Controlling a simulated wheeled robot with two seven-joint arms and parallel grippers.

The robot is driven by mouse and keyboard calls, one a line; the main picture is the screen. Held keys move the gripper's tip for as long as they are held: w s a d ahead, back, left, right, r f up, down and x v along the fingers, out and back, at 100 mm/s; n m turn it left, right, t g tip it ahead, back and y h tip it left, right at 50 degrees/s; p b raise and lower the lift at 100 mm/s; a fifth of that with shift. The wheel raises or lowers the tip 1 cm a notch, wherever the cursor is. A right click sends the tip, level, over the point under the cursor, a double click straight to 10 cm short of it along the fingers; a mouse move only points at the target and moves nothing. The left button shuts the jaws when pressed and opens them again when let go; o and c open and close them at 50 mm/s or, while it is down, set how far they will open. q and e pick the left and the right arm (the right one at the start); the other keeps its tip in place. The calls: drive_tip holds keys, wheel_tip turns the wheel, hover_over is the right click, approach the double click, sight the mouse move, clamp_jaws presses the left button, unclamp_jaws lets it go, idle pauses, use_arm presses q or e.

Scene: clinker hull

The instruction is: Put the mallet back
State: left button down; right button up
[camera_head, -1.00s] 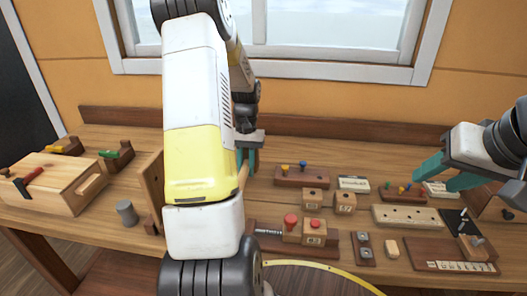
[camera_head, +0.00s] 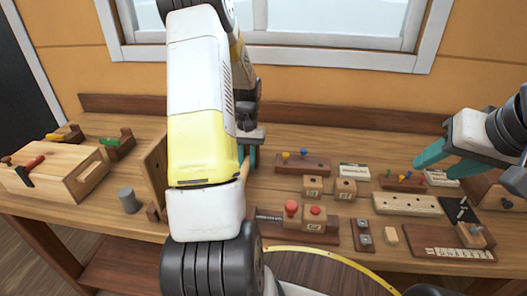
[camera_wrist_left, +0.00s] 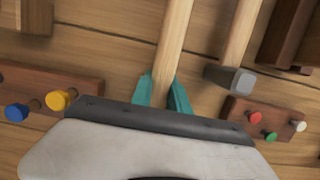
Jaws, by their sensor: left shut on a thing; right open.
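My left gripper (camera_head: 247,160) is shut on a pale wooden handle, which I take to be the mallet's (camera_wrist_left: 170,45). In the left wrist view the handle runs up from between the teal fingers (camera_wrist_left: 163,92) and out of the top edge. The head of this tool is not visible, and in the head view my left arm hides most of it. My right gripper (camera_head: 433,163) is open and empty above the right part of the bench.
A second pale handle with a grey block end (camera_wrist_left: 230,80) lies close beside the held one. A peg block with blue and yellow knobs (camera_head: 302,163), a wooden toolbox (camera_head: 60,172), a grey cylinder (camera_head: 128,200) and a pale block with holes (camera_head: 407,204) stand on the bench.

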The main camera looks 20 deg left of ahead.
use_arm(q)
drive_tip(key=shift+f, duration=0.35)
drive_tip(key=c, duration=1.2)
unclamp_jaws()
drive_tip(key=shift+s+d+v, duration=0.1)
drive_tip(key=shift+s+v, duration=0.15)
drive_tip(key=shift+v, duration=1.05)
drive_tip(key=shift+s+d+v, duration=0.1)
drive_tip(key=shift+s+v, duration=0.2)
drive_tip(key=shift+v, duration=1.05)
drive_tip(key=shift+s+v, duration=0.25)
drive_tip(key=shift+v, duration=1.05)
drive_tip(key=shift+r, duration=0.2)
